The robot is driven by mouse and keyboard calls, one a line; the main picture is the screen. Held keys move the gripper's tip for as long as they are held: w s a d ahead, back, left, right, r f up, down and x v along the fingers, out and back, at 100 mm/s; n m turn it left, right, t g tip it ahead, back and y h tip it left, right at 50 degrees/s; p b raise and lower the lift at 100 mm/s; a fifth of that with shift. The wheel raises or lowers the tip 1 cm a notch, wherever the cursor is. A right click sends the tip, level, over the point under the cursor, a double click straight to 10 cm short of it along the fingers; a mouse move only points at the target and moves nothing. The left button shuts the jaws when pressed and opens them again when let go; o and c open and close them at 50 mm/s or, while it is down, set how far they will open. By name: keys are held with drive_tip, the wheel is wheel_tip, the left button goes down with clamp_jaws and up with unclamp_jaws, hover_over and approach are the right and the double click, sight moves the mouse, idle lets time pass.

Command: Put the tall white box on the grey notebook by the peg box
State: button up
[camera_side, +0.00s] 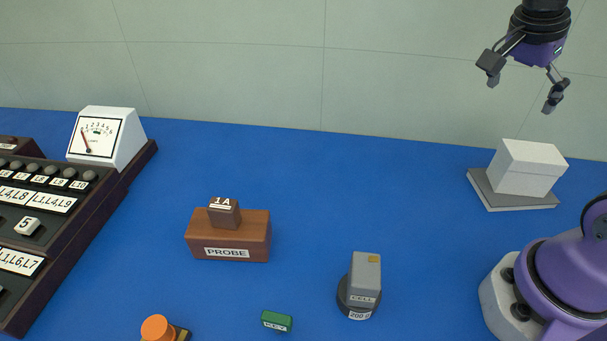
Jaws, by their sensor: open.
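A white box (523,170) stands at the back right, resting on a flat grey notebook (520,202) with pale page edges. My gripper (521,93) is open and empty, high above the white box, with clear space between them. Its two fingers are spread wide. A brown box labelled PROBE (230,238) stands at the middle left with a small dark brown block (224,215) on top. I cannot tell whether it is the peg box.
A grey block (365,277) stands on a black round weight (358,312). A small green block (276,321) and an orange-knobbed thing (157,328) are at the front. A dark panel (75,215) with a white meter (104,138) fills the left. The blue table's middle back is clear.

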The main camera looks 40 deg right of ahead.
drive_tip(key=a+f+n+t+y, duration=0.1)
drive_tip(key=a+n+t+y, duration=0.3)
drive_tip(key=a+n, duration=1.1)
drive_tip(key=w+n+t, duration=0.1)
drive_tip(key=n+t, duration=0.1)
drive_tip(key=n, duration=0.2)
drive_tip(key=shift+a+f, duration=0.15)
drive_tip(key=shift+f, duration=0.05)
